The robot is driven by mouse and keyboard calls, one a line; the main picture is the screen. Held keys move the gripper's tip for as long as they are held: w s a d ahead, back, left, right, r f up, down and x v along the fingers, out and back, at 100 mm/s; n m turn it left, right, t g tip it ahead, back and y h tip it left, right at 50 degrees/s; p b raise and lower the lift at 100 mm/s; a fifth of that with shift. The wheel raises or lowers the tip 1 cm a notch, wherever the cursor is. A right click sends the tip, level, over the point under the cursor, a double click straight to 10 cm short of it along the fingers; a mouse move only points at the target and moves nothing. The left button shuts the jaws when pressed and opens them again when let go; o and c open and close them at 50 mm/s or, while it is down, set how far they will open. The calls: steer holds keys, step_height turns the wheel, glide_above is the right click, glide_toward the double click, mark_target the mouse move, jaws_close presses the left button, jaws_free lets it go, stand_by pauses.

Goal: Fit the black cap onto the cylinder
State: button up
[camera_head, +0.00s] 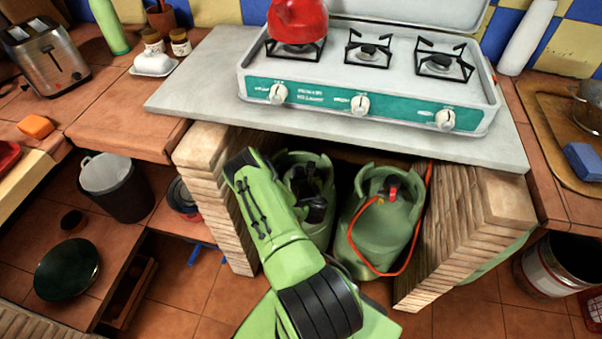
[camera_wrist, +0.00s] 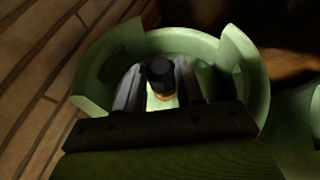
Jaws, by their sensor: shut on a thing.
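The green gas cylinder (camera_head: 325,235) stands on the left under the stove counter. Its collar (camera_wrist: 250,65) curves around my gripper (camera_wrist: 158,82) in the wrist view. My gripper is shut on the black cap (camera_wrist: 158,70), which sits between the two fingers. A small brass-coloured patch shows just below the cap, over the valve area inside the collar. I cannot tell whether the cap is seated on it. In the head view my gripper (camera_head: 316,207) reaches into the collar, and the cap cannot be clearly told apart from the dark fingers.
A second green cylinder (camera_head: 378,225) with a red regulator and an orange hose (camera_head: 415,235) stands close on the right. Brick walls (camera_head: 215,190) flank the space on both sides. The grey counter slab (camera_head: 205,85) with the stove (camera_head: 375,80) lies overhead.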

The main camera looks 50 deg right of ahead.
steer(key=o, duration=1.1)
steer(key=shift+s+a, duration=0.1)
steer(key=shift+s, duration=0.15)
steer(key=p+v, duration=0.3)
steer(key=v, duration=1.2)
steer(key=shift+a+r+p, duration=0.15)
steer(key=shift+a+p, duration=0.05)
steer(key=shift+p, duration=0.15)
